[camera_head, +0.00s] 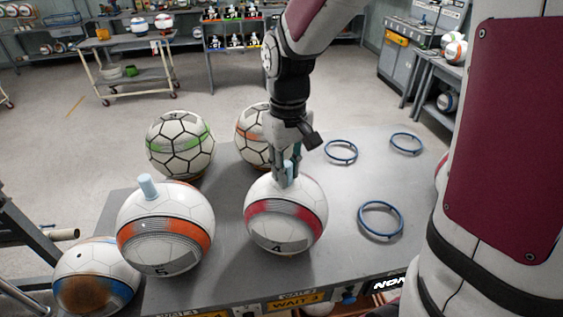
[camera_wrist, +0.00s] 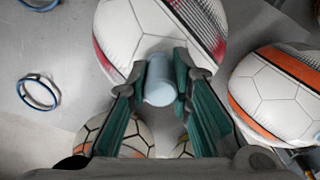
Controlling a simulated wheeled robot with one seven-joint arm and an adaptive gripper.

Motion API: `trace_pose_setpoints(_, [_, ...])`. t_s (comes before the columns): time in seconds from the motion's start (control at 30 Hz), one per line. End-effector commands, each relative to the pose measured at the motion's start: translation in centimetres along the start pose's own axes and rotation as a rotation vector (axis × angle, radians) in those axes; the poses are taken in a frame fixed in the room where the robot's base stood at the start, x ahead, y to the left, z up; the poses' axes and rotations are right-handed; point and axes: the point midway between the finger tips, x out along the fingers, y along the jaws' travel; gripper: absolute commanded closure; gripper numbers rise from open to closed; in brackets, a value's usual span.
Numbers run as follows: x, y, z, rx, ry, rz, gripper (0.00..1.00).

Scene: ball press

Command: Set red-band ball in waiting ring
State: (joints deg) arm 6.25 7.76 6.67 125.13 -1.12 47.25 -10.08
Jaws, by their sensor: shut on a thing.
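The red-band ball (camera_head: 286,232) is white with a pinkish-red band and stands at the front middle of the grey table. A light-blue peg rises from its top. My gripper (camera_head: 286,180) points down over this ball, with its fingers closed around the peg. In the wrist view the green-padded fingers lie on both sides of the peg (camera_wrist: 160,82), below the ball (camera_wrist: 150,35). Three empty blue rings lie on the right: a front one (camera_head: 360,218), a back-left one (camera_head: 341,163) and a back-right one (camera_head: 406,153). The ball's underside is hidden, so I cannot tell whether it rests in a ring.
An orange-band ball (camera_head: 165,235) with its own peg stands close left. A blue-and-brown ball (camera_head: 95,275) is at the front left corner. A green-band ball (camera_head: 180,145) and another orange-band ball (camera_head: 250,135) stand behind. "WAIT" labels (camera_head: 297,300) mark the front edge.

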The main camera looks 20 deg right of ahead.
Motion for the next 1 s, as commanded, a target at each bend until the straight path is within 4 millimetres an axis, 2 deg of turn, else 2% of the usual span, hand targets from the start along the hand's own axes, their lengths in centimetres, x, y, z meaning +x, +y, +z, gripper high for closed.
trace_pose_setpoints(0.33, [0.7, 0.0, -0.1, 0.000, 0.001, 0.000, 1.00])
trace_pose_setpoints(0.37, [0.7, 0.0, 0.0, 0.000, 0.000, 0.000, 0.76])
trace_pose_setpoints(0.43, [0.7, 0.0, 0.0, 0.000, 0.000, 0.000, 0.60])
trace_pose_setpoints(0.77, [0.5, 0.0, 0.0, 0.000, 0.001, 0.000, 0.60])
trace_pose_setpoints(0.87, [-0.2, 0.0, 0.0, 0.000, 0.002, 0.000, 0.60])
trace_pose_setpoints(1.0, [-2.3, 0.1, -0.2, 0.001, 0.006, 0.002, 0.60])
